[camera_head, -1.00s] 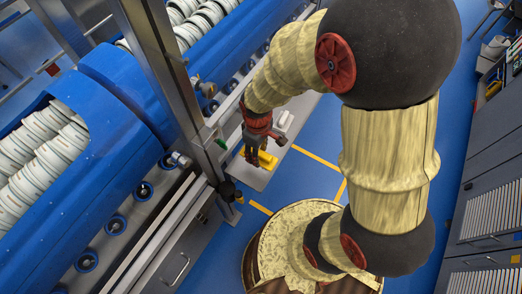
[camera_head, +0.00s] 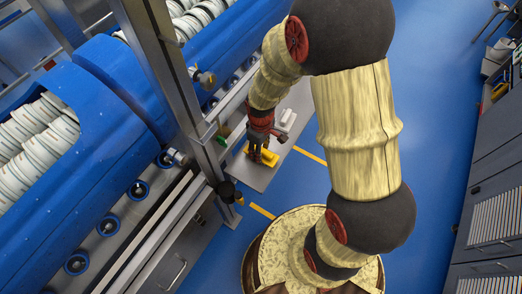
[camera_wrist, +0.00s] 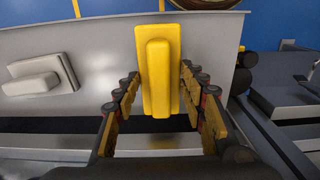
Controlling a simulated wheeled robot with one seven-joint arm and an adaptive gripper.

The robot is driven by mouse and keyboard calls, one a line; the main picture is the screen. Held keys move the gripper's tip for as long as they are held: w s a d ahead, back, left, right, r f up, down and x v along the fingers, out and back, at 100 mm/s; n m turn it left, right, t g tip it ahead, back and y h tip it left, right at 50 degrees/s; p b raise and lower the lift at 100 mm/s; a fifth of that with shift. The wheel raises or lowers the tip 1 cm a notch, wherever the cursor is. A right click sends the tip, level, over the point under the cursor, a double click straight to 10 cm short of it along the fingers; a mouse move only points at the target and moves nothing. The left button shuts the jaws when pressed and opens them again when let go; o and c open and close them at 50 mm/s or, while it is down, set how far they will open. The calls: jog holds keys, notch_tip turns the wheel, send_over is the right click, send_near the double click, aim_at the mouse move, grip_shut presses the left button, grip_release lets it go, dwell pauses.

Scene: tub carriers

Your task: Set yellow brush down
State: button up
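The yellow brush (camera_wrist: 160,78) lies on a grey metal shelf (camera_wrist: 105,45), its raised handle facing my wrist camera. In the head view the brush (camera_head: 264,154) shows below my gripper on the same shelf. My gripper (camera_wrist: 161,88) is open, with one finger on each side of the brush. Narrow gaps seem to show between the fingers and the brush's sides. In the head view my gripper (camera_head: 257,153) points down over the brush and partly hides it.
A white brush-like block (camera_wrist: 36,80) lies on the shelf left of the yellow brush; it also shows in the head view (camera_head: 287,119). A steel post (camera_head: 160,75) and blue machine (camera_head: 115,100) stand left. Blue floor (camera_head: 440,130) is open at right.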

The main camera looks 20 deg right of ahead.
jog(key=o, duration=0.5)
jog(key=shift+c, duration=0.2)
notch_tip(320, 180, up, 26)
jog(key=s+m+t+p, duration=0.2)
jog(key=s+m+p, duration=0.1)
jog(key=p, duration=0.2)
jog(key=s+r+m+t, duration=0.3)
jog(key=s+r+m, duration=0.1)
jog(key=s+r, duration=0.6)
jog(key=shift+d+r+t, duration=0.3)
jog(key=shift+d+r, duration=0.05)
jog(key=shift+r, duration=0.5)
